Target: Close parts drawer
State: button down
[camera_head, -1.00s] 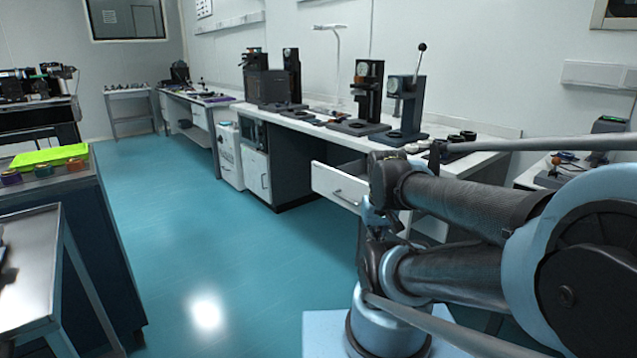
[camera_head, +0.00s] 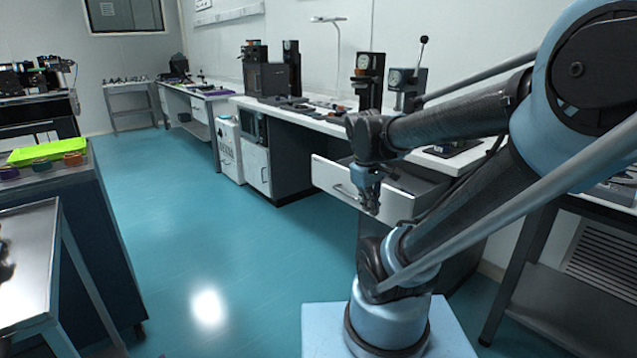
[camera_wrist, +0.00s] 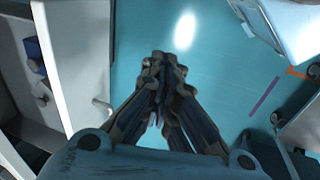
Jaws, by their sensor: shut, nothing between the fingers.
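The parts drawer (camera_head: 326,172) is pulled out from under the long white bench, its white front facing the aisle. Its bar handle (camera_head: 343,191) is on that front. In the wrist view the white drawer front (camera_wrist: 84,50) is at the left, with the handle (camera_wrist: 101,106) on its outer face. Behind it the drawer's inside shows a blue part (camera_wrist: 33,50) and small grey ones. My gripper (camera_head: 373,209) points down just outside the drawer front, right of the handle in the head view. In the wrist view my gripper (camera_wrist: 163,58) is shut and empty, apart from the drawer front.
The white benchtop (camera_head: 310,122) holds dial-gauge stands and a dark box. A steel cart (camera_head: 30,255) and a dark table with a green tray (camera_head: 47,150) stand at the left. The blue floor (camera_head: 220,235) between is clear. A dark-framed table (camera_head: 530,270) is at the right.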

jog(key=w+a+r+n+h, duration=0.25)
jog(key=w+n, duration=0.25)
jog(key=w, duration=0.4)
jog(key=w+a+f+n+t+h, duration=0.3)
jog(key=w+a+n, duration=1.1)
jog(key=w+a, duration=0.45)
send_near(326, 186)
notch_tip(326, 186, down, 3)
jog(key=d, duration=0.1)
jog(key=shift+w+d, duration=0.7)
jog(key=shift+d, duration=0.25)
